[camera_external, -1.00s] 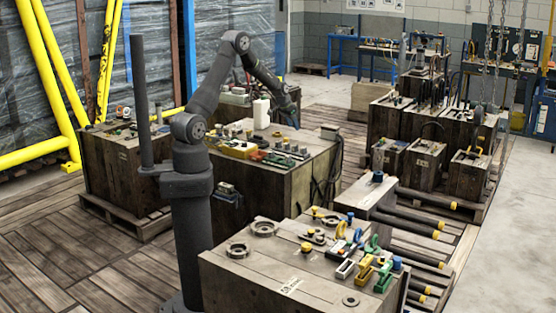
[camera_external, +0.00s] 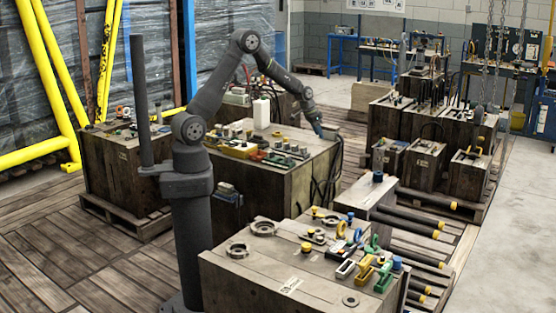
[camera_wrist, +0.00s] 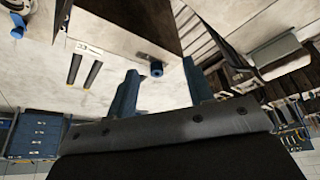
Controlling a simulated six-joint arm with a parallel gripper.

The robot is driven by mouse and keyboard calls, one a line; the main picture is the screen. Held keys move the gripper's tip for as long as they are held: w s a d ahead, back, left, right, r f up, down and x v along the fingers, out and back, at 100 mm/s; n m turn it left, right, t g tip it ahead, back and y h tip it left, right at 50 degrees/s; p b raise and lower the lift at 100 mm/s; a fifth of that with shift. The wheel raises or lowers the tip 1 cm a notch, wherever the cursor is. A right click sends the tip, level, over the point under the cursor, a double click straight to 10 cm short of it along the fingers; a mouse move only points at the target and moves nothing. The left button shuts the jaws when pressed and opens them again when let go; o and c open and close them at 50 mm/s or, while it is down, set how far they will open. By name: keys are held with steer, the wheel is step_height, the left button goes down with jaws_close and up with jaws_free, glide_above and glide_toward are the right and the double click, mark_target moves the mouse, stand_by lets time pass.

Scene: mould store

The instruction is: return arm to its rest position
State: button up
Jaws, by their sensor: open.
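My dark arm rises from its base at the left front and bends over at the elbow in the external view. My gripper (camera_external: 321,130) points downward at the right rear corner of the middle wooden crate (camera_external: 280,180), near a grey item there; I cannot tell whether they touch. In the wrist view my gripper (camera_wrist: 161,78) shows two blue fingers spread apart. Nothing is held between them. A blue knob (camera_wrist: 156,69) shows in the gap, beyond the fingertips.
The front crate (camera_external: 235,275) carries rings and coloured clamps.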

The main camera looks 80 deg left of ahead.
steer(key=w+d+m+h, duration=0.1)
steer(key=d+m+h, duration=0.2)
steer(key=d, duration=3.8)
steer(key=m, duration=0.4)
steer(key=shift+w+d+f+m+g, duration=0.15)
steer(key=shift+w+f+m+g, duration=0.15)
steer(key=shift+w+f+m, duration=0.1)
steer(key=shift+o, duration=0.3)
